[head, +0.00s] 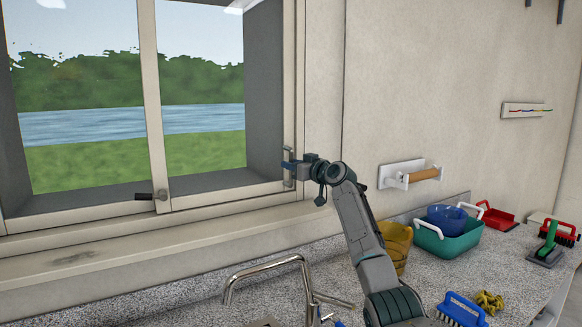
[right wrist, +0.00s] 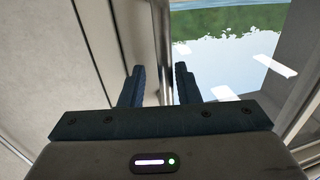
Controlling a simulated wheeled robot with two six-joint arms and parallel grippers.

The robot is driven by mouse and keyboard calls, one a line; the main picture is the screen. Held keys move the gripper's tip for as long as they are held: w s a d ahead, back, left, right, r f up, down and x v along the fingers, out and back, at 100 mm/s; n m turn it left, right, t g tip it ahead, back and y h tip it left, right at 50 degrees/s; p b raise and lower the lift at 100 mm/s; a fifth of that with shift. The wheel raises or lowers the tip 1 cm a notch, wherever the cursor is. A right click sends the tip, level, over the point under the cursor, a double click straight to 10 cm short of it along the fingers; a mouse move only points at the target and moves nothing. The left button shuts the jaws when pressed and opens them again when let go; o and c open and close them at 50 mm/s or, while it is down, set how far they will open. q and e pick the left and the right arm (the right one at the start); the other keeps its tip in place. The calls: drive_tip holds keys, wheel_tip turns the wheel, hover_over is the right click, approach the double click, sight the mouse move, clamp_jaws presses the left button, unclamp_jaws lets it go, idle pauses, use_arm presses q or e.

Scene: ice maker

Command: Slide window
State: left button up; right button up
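The window has a left pane (head: 80,135) and a right pane (head: 203,120), each in a pale frame. A vertical metal handle (head: 289,180) is on the right edge of the right pane's frame. My right gripper (head: 287,164) is at this handle. In the right wrist view, the fingers of my right gripper (right wrist: 160,78) are apart, with the upright handle (right wrist: 162,45) between them. Gaps seem to show on both sides, so firm contact is not visible. A dark lever (head: 145,196) sits at the frame's lower middle. My left gripper is out of view.
A speckled counter (head: 460,277) runs below the window, with a curved faucet (head: 265,268) in front. A yellow container (head: 397,245), a teal basin (head: 450,242) and several brushes stand right of my arm. A roll holder (head: 409,174) is on the wall.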

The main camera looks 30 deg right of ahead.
drive_tip(key=shift+d, duration=0.1)
drive_tip(key=shift+f, duration=0.1)
drive_tip(key=b+v, duration=0.4)
drive_tip(key=v, duration=0.6)
drive_tip(key=shift+s, duration=0.35)
drive_tip(key=shift+d, duration=0.15)
